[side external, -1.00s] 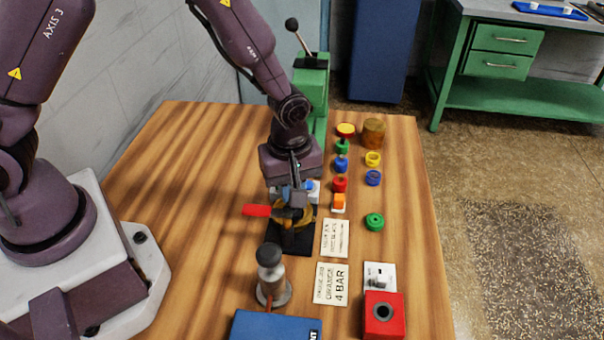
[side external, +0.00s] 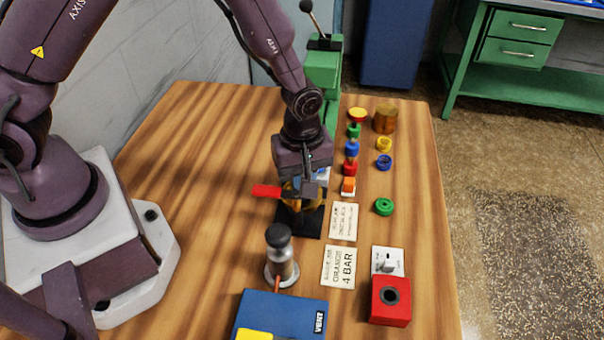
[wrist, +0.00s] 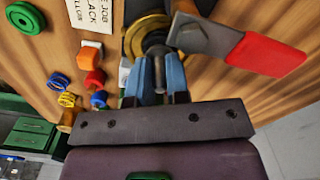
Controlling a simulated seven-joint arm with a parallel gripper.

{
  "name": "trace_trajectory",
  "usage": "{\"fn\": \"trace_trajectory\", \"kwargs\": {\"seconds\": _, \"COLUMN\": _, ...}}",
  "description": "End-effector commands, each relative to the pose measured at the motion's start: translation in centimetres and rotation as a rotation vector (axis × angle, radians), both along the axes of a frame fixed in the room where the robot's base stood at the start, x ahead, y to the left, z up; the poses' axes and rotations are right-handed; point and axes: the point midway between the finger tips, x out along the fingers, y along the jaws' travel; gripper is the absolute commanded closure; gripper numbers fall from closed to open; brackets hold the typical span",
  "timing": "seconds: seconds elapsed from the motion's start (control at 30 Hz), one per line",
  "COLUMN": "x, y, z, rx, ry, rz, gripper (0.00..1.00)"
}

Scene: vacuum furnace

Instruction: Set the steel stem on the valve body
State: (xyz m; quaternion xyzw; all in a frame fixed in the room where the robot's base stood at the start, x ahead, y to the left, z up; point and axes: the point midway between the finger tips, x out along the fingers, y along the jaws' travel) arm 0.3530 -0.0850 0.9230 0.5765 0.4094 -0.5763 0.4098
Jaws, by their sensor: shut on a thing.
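The brass valve body (side external: 289,195) stands on a black base (side external: 311,221) near the middle of the table. It also shows in the wrist view as a round brass ring (wrist: 146,30). A lever with a red grip (side external: 266,191) sticks out to its left; the grip is large at the right of the wrist view (wrist: 266,54). My gripper (wrist: 159,70) is directly over the valve body, pointing down. Its blue fingers are shut on the grey steel stem (wrist: 159,74), whose end is at the ring's opening. I cannot tell whether the stem is seated.
Several coloured knobs and rings (side external: 351,148) stand right of the valve, with a green ring (side external: 384,206) nearer. Paper cards (side external: 339,267) lie in front. A grey cylinder (side external: 280,256), blue box (side external: 278,314) and red block (side external: 391,300) stand at the front. The left table is clear.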

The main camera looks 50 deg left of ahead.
Motion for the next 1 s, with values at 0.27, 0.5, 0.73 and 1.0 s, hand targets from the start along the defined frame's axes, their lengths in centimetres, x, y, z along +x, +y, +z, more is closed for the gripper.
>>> {"fn": "trace_trajectory", "kwargs": {"seconds": 0.27, "x": 0.01, "y": 0.01, "z": -0.18, "rx": 0.000, "ry": 0.000, "rz": 0.001, "gripper": 1.00}}
{"fn": "trace_trajectory", "kwargs": {"seconds": 0.5, "x": -0.01, "y": -0.01, "z": -0.46, "rx": 0.000, "ry": 0.001, "rz": 0.001, "gripper": 1.00}}
{"fn": "trace_trajectory", "kwargs": {"seconds": 0.73, "x": 0.01, "y": 0.00, "z": -0.69, "rx": 0.000, "ry": 0.000, "rz": 0.000, "gripper": 1.00}}
{"fn": "trace_trajectory", "kwargs": {"seconds": 1.0, "x": 0.03, "y": -0.02, "z": -0.52, "rx": 0.000, "ry": 0.000, "rz": -0.001, "gripper": 1.00}}
